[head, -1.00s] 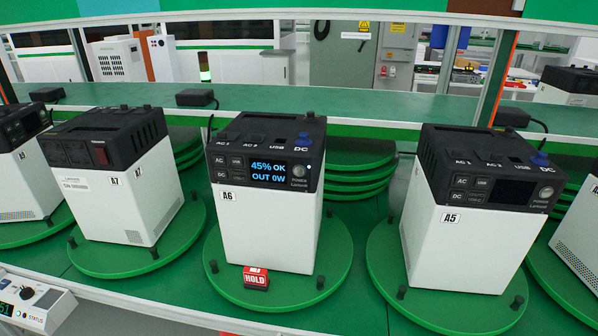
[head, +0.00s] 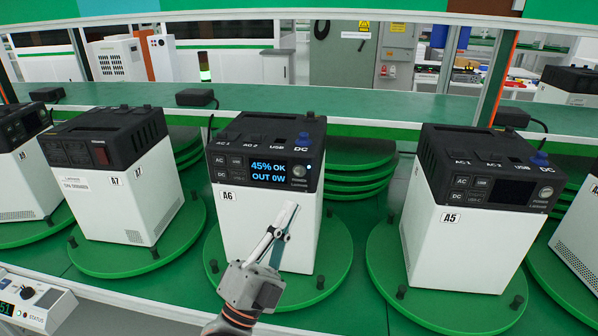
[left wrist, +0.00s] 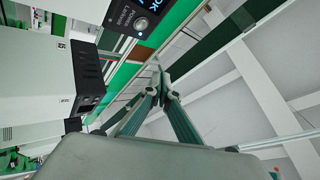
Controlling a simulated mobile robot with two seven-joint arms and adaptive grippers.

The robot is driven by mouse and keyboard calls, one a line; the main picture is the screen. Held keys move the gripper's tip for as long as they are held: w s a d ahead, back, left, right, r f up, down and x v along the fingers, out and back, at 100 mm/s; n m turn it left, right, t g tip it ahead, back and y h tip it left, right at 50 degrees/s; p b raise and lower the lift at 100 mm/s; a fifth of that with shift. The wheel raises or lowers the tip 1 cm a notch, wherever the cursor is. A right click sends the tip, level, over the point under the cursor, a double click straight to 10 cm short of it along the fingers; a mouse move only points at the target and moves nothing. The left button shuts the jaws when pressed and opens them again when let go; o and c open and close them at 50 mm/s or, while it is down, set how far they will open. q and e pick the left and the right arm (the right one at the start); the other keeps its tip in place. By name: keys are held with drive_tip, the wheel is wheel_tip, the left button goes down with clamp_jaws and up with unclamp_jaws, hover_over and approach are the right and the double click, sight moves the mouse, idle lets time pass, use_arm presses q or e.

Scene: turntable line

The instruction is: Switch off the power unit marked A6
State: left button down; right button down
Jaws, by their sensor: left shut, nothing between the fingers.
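The power unit marked A6 (head: 238,225) stands on a green turntable (head: 338,262) in the middle of the head view. Its display (head: 268,172) is lit and reads 45% OK, OUT 0W. Its round power button (head: 299,171) is right of the display, with a small light beside it. My left gripper (head: 292,207) is shut and empty, in front of the white body, with its tips below the button in the picture. In the left wrist view, the closed fingers (left wrist: 163,76) show below a power button (left wrist: 141,24) and lit display, apart from them. My right gripper is out of view.
Unit A5 (head: 455,250) stands to the right with a dark display. Unit A7 (head: 125,205) stands to the left, turned, with a red switch (head: 100,152). A control box with a status light (head: 35,300) sits at the lower left.

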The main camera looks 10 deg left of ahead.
sight(299, 171)
use_arm(q)
drive_tip(key=shift+a+r, duration=0.15)
drive_tip(key=shift+r, duration=0.3)
